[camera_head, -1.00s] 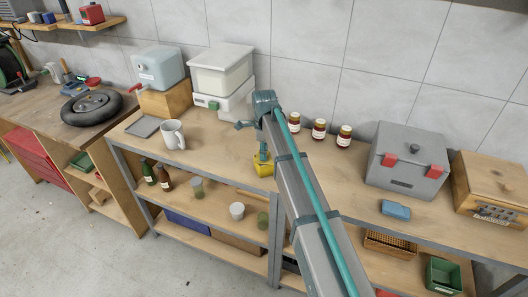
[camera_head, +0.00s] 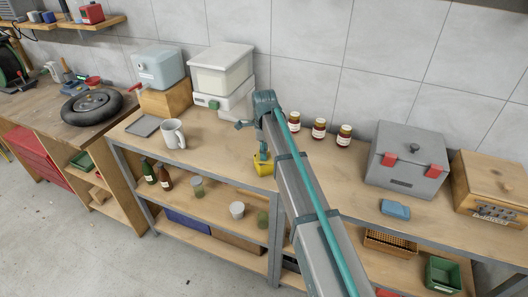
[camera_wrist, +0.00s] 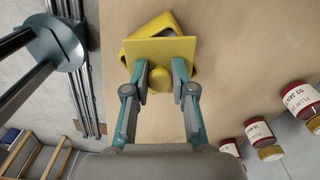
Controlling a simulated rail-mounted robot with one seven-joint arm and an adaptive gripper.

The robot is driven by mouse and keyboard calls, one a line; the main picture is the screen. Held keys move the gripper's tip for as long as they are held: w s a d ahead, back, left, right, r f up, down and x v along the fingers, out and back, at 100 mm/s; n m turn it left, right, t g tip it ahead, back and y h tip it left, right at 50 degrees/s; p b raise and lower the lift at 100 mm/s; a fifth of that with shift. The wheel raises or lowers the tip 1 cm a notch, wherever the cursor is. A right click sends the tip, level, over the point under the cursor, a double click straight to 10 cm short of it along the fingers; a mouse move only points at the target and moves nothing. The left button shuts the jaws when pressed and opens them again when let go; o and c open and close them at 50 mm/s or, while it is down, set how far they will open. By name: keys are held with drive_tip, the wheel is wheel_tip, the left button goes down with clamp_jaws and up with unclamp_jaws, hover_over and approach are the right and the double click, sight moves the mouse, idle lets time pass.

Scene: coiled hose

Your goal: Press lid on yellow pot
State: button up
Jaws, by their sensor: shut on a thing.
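The yellow lid (camera_wrist: 138,49) is a square plate with a round knob (camera_wrist: 160,79), seen from above in the wrist view. My gripper (camera_wrist: 160,77) is shut on the knob, one finger on each side. The yellow pot (camera_wrist: 160,22) shows partly from under the lid, with a dark opening at its rim. The lid is turned relative to the pot, so their corners do not line up. Whether the lid touches the rim cannot be told. In the head view the yellow pot (camera_head: 262,168) stands near the bench's front edge, below my gripper (camera_head: 264,154), partly behind my arm.
Several labelled jars (camera_head: 319,129) stand behind my arm, to its right. A white mug (camera_head: 173,134) is on the left. A grey box with red latches (camera_head: 408,160) and a blue block (camera_head: 395,208) are on the right. The bench top (camera_head: 220,150) left of the pot is clear.

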drive_tip(key=o, duration=1.5)
drive_tip(key=shift+r, duration=0.1)
drive_tip(key=shift+r+p, duration=2)
drive_tip(key=shift+r, duration=1.4)
drive_tip(key=shift+c, duration=0.2)
clamp_jaws()
drive_tip(key=shift+f+b, duration=0.6)
drive_tip(key=shift+f, duration=0.95)
